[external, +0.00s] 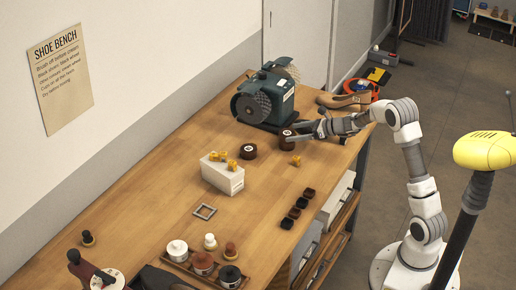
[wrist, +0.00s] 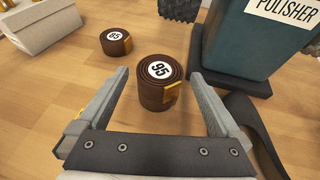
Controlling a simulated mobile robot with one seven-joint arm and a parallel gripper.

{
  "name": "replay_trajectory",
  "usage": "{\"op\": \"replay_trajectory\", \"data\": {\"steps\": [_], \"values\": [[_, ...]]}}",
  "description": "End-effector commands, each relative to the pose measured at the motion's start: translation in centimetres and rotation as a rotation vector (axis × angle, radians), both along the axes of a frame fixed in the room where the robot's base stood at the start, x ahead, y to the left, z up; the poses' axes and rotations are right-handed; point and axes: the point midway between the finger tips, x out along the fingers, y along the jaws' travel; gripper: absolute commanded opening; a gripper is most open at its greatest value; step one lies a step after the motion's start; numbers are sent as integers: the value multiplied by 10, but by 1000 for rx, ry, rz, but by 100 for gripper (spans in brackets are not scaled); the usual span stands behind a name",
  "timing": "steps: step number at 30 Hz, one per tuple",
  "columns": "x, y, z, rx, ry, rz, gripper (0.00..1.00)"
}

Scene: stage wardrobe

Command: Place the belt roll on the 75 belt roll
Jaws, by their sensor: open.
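A dark brown belt roll (wrist: 155,98) with a round white label that seems to read 95 stands on the bench, between and just beyond my fingertips. It also shows in the external view (external: 285,135), partly hidden by my gripper. A second brown belt roll (wrist: 116,45) stands farther off to the left in the wrist view, and in the external view (external: 250,152). Its white label is small; it may read 85, but I cannot tell surely. My gripper (wrist: 159,76) is open and empty, with one finger to each side of the nearer roll.
A green polisher (wrist: 250,45) stands close on the right of the nearer roll in the wrist view. A white box (external: 222,175) with yellow pieces sits left of the rolls. A yellow piece (external: 296,160) lies near my gripper. Bare wood lies between the two rolls.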

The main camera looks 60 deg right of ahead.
Motion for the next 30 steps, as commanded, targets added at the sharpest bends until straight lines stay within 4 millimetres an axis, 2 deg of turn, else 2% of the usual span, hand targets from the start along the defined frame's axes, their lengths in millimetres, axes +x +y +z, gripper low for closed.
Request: {"op": "replay_trajectory", "data": {"steps": [1,6,12,17,30], "values": [[-12,-3,7,0,-1,-4,100],[-44,-9,21,-1,-1,-3,100],[-67,-14,29,-1,0,-2,100],[-72,-14,30,-1,0,0,100],[-72,-14,30,-1,0,0,100]]}}
